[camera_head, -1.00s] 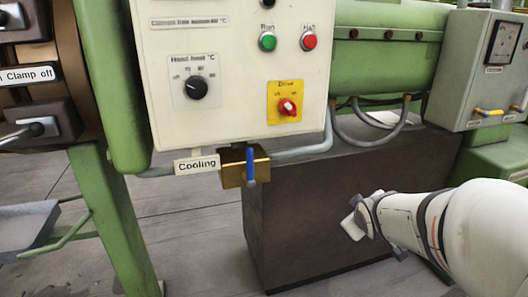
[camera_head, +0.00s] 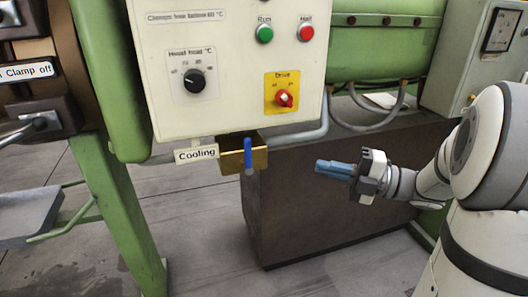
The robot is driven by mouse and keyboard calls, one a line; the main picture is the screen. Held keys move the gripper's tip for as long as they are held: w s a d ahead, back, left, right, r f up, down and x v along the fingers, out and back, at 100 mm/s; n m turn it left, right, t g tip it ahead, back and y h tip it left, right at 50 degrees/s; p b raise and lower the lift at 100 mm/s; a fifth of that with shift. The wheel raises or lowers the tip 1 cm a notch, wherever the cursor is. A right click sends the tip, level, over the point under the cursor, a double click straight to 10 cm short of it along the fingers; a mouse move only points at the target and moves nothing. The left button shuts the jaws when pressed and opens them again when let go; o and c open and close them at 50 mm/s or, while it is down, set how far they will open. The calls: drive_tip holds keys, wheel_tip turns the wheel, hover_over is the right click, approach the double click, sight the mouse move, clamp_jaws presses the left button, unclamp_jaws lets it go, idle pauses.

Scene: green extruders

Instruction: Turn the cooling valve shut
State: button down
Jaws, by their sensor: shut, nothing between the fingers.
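The cooling valve (camera_head: 258,161) is a brass block below the control panel. Its blue lever (camera_head: 248,156) points up and down, with a grey tip at the bottom. A white "Cooling" label (camera_head: 196,154) hangs just left of it. My gripper (camera_head: 320,168) is to the right of the valve, at about the lever's height in the picture, with its blue-grey fingers pointing left toward it. The fingers are shut and empty, and a clear gap separates them from the lever.
The white control panel (camera_head: 232,100) hangs above the valve, with a red drive knob (camera_head: 285,98) and green and red buttons. A dark box-shaped base (camera_head: 310,215) stands behind my gripper. A green leg (camera_head: 125,210) stands at the left.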

sight(248, 155)
drive_tip(key=b+x, duration=0.1)
drive_tip(key=x, duration=1.3)
drive_tip(key=shift+s, duration=0.1)
